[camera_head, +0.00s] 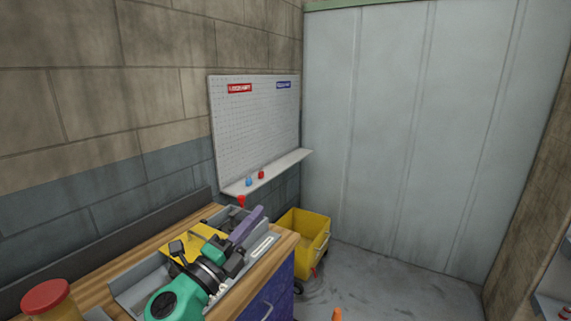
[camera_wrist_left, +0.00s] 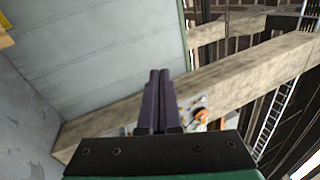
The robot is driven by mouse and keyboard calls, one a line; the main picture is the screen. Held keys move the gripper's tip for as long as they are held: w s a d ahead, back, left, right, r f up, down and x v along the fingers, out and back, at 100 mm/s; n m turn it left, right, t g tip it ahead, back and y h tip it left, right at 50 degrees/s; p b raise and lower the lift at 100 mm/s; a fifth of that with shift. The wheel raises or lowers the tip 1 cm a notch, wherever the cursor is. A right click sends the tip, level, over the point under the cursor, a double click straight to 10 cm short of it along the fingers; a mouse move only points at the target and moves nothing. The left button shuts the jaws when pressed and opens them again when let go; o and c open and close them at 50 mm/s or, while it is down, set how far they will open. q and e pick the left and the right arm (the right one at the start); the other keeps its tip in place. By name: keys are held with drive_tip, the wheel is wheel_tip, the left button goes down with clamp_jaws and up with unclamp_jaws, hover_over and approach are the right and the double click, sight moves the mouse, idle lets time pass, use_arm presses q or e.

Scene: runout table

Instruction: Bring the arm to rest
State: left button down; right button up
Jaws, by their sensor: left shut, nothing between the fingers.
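My left gripper (camera_head: 259,211) has purple fingers and a green and black wrist, and it is over the right end of the workbench in the head view. In the left wrist view its two purple fingers (camera_wrist_left: 159,75) lie side by side, shut with nothing between them. They point towards the pale panelled wall and a concrete beam. My right gripper is in neither view.
The wooden workbench (camera_head: 86,289) has blue drawers and holds a grey tray (camera_head: 131,299) under my left arm. A red-lidded jar (camera_head: 46,297) stands at lower left. A yellow bin (camera_head: 314,231) stands beyond the bench. A pegboard (camera_head: 255,125) hangs on the wall.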

use_arm(q)
drive_tip(key=s+a+f+n+y, duration=0.1)
drive_tip(key=a+f+n+y, duration=1.05)
drive_tip(key=n, duration=0.45)
drive_tip(key=s+a+f+n+g+y, duration=0.3)
drive_tip(key=s+a+f+n+g, duration=0.25)
drive_tip(key=f, duration=0.35)
drive_tip(key=s+f+n+g+h, duration=0.1)
drive_tip(key=s+f+n+g, duration=0.1)
drive_tip(key=s+f+g, duration=0.6)
drive_tip(key=s+f+n+g+h, duration=0.15)
drive_tip(key=s+f, duration=0.35)
drive_tip(key=s, duration=0.6)
wheel_tip(320, 180, down, 23)
drive_tip(key=s+b, duration=0.1)
drive_tip(key=b, duration=0.1)
drive_tip(key=s+a+f+g+b, duration=0.1)
drive_tip(key=s+a+f+g, duration=0.1)
drive_tip(key=s+f, duration=1.5)
drive_tip(key=shift+s+a+f+m, duration=0.25)
drive_tip(key=shift+s+f+m, duration=0.05)
drive_tip(key=shift+f, duration=0.05)
